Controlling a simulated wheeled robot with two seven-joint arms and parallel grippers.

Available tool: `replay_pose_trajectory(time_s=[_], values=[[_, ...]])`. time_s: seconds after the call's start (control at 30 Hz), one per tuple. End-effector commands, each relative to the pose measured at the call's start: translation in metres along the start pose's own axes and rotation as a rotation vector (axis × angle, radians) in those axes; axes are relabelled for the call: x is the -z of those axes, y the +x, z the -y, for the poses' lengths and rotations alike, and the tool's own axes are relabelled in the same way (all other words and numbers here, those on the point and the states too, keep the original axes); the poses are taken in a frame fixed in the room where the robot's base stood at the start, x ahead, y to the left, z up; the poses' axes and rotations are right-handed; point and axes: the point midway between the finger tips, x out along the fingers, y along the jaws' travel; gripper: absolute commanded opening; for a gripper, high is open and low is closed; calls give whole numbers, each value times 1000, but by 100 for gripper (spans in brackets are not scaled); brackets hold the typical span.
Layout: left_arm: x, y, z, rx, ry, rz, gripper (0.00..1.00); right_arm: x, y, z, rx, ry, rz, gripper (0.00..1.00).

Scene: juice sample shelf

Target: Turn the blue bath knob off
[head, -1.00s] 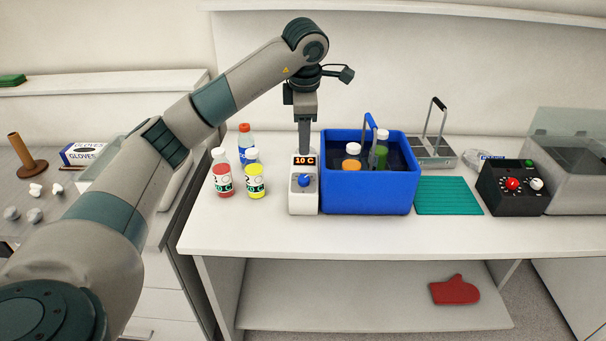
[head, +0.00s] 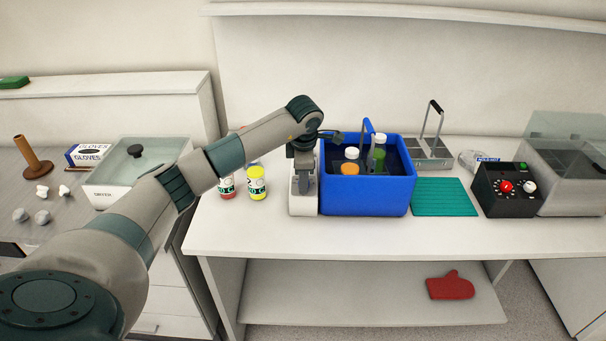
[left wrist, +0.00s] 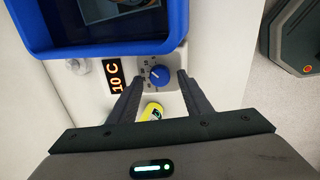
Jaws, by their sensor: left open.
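The blue knob (left wrist: 160,76) is on the white control unit of the blue bath (head: 368,200). In the left wrist view its white pointer mark points up and left, and the display (left wrist: 115,76) beside it reads 10 C. My left gripper (head: 303,187) is in front of the control unit (head: 303,207) and hides the knob and display in the head view. In the left wrist view, my open left gripper (left wrist: 159,80) has a fingertip on each side of the knob. I cannot tell whether they touch it. My right gripper is not in view.
Two bottles stand in the bath. A red bottle (head: 227,188) and a yellow bottle (head: 257,185) stand left of the control unit. A green mat (head: 443,198) and a black control box (head: 505,190) are to the right. The front counter strip is clear.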

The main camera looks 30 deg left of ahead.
Motion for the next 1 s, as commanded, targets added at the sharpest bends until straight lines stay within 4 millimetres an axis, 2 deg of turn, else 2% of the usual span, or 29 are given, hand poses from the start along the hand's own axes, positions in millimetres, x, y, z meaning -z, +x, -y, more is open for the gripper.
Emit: replay_pose_trajectory(time_s=[0.4, 0.43, 0.6, 1.0], values=[[0, 7, 0, -1, 1, 0, 45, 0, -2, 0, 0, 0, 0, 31], [0, 7, 0, -1, 1, 0, 42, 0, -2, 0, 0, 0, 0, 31], [0, 7, 0, -1, 1, 0, 3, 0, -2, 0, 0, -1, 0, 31], [0, 8, 0, 0, -37, 0, 4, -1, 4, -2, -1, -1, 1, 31]])
